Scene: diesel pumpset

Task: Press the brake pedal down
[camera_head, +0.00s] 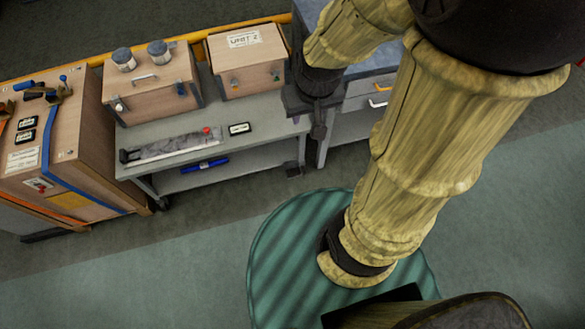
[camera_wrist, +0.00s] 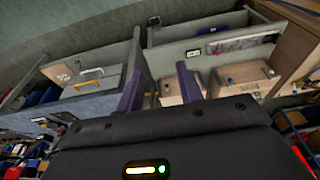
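I cannot make out a brake pedal for certain in either view. A long grey bar (camera_head: 170,147) with a small red knob at its right end lies on the grey cart (camera_head: 225,118). The bar also shows at the upper right of the wrist view (camera_wrist: 245,42). My gripper (camera_head: 307,122) hangs at the cart's right end in the head view. The wrist view shows its two purple fingers (camera_wrist: 160,78) spread apart with nothing between them. My gripper is well apart from the bar.
Two wooden boxes (camera_head: 152,82) (camera_head: 248,62) stand at the cart's back. A large strapped crate (camera_head: 75,160) stands left of it. A grey cabinet (camera_head: 350,125) with a yellow handle (camera_head: 378,102) adjoins its right end. Floor in front of the cart (camera_head: 200,265) is clear.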

